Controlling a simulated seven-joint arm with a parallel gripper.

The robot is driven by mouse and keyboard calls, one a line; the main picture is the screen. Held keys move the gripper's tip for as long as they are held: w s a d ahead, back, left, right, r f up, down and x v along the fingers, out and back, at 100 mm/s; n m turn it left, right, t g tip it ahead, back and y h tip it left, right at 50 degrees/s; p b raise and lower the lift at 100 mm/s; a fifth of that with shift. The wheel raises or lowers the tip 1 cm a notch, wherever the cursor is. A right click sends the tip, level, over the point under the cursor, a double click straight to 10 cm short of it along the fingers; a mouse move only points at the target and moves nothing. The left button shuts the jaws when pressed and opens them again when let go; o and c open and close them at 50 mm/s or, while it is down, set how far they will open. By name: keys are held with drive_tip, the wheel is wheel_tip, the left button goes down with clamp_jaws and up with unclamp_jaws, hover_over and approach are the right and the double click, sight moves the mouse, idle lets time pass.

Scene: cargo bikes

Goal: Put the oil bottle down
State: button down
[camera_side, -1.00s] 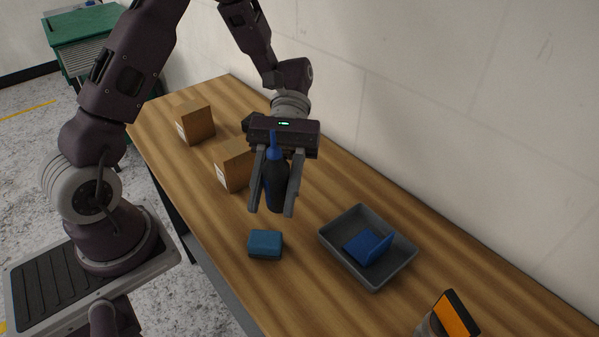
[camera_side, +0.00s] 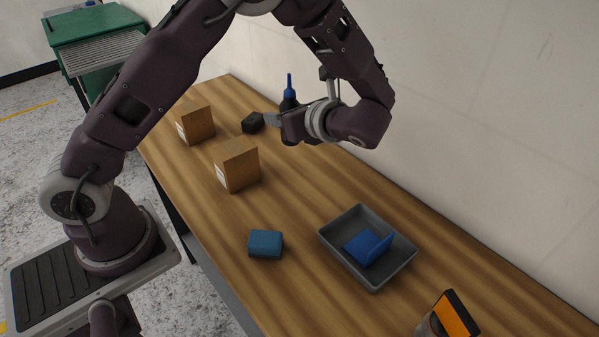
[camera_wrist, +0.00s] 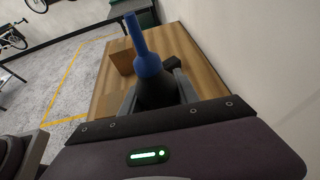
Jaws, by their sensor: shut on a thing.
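The oil bottle (camera_side: 289,98) is dark with a blue cap and a long blue nozzle. It stands upright in my gripper (camera_side: 271,119) near the wall side of the wooden bench. In the wrist view the bottle (camera_wrist: 150,75) sits between the fingers of my gripper (camera_wrist: 155,88), which are shut on it. The bottle's lower part is hidden by the gripper, so I cannot tell whether its base touches the bench.
A small black block (camera_side: 252,122) lies just left of the gripper. Two cardboard boxes (camera_side: 195,123) (camera_side: 237,166) stand nearby. A blue-teal box (camera_side: 265,243), a grey tray (camera_side: 330,240) holding a blue object (camera_side: 368,246), and an orange-black item (camera_side: 455,316) are toward the front.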

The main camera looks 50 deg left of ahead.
drive_tip(key=shift+m+t, duration=0.5)
drive_tip(key=shift+t, duration=0.1)
drive_tip(key=f, duration=0.3)
drive_tip(key=w+f, duration=0.1)
drive_tip(key=f, duration=0.2)
drive_tip(key=w+f, duration=0.1)
drive_tip(key=f, duration=0.3)
drive_tip(key=shift+w+d, duration=0.1)
drive_tip(key=shift+w, duration=0.1)
drive_tip(key=c, duration=0.9)
unclamp_jaws()
drive_tip(key=shift+f, duration=0.1)
